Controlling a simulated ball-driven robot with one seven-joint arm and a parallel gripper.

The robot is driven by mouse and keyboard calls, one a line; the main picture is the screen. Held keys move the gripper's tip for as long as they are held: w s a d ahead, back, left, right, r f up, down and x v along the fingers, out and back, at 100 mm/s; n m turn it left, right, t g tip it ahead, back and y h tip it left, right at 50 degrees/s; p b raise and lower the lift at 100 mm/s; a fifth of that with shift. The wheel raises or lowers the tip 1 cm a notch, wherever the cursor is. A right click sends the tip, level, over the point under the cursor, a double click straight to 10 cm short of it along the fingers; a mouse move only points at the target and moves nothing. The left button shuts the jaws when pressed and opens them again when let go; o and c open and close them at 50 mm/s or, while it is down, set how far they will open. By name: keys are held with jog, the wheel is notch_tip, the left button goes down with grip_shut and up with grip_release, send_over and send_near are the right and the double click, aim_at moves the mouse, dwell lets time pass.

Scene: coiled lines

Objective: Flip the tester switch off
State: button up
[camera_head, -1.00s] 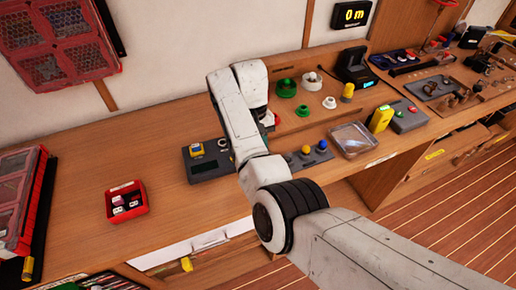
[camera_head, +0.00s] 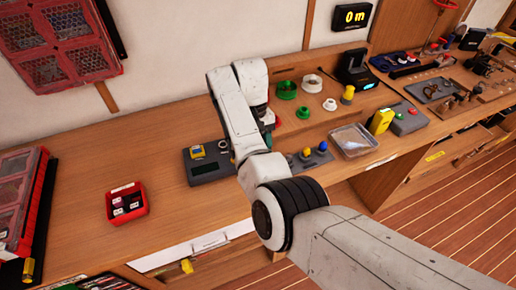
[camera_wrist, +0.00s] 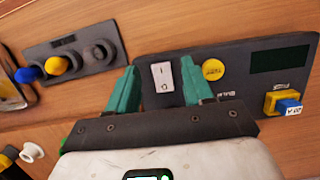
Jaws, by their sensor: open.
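The tester (camera_wrist: 235,90) is a dark grey panel with a dark display, lying on the wooden bench. In the head view the tester (camera_head: 207,170) is partly hidden by my arm. Its white rocker switch (camera_wrist: 162,77) carries small marks; which side is pressed I cannot tell. A round yellow button (camera_wrist: 212,69) is to the right of the switch. My gripper (camera_wrist: 163,88) is open, its two green fingers on either side of the switch, with nothing held. Whether a finger touches the panel I cannot tell. In the head view my arm hides most of the gripper.
A yellow-and-blue block (camera_wrist: 283,102) sits on the tester's right end. A grey holder with blue and yellow knobs (camera_wrist: 75,58) lies close on the left. A clear tray (camera_head: 353,141) and a red bin (camera_head: 127,203) are on the bench. Bench between bin and tester is clear.

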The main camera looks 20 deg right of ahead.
jog(key=p+v, duration=0.3)
jog(key=v, duration=0.6)
jog(key=shift+r, duration=0.35)
jog(key=shift+w, duration=0.1)
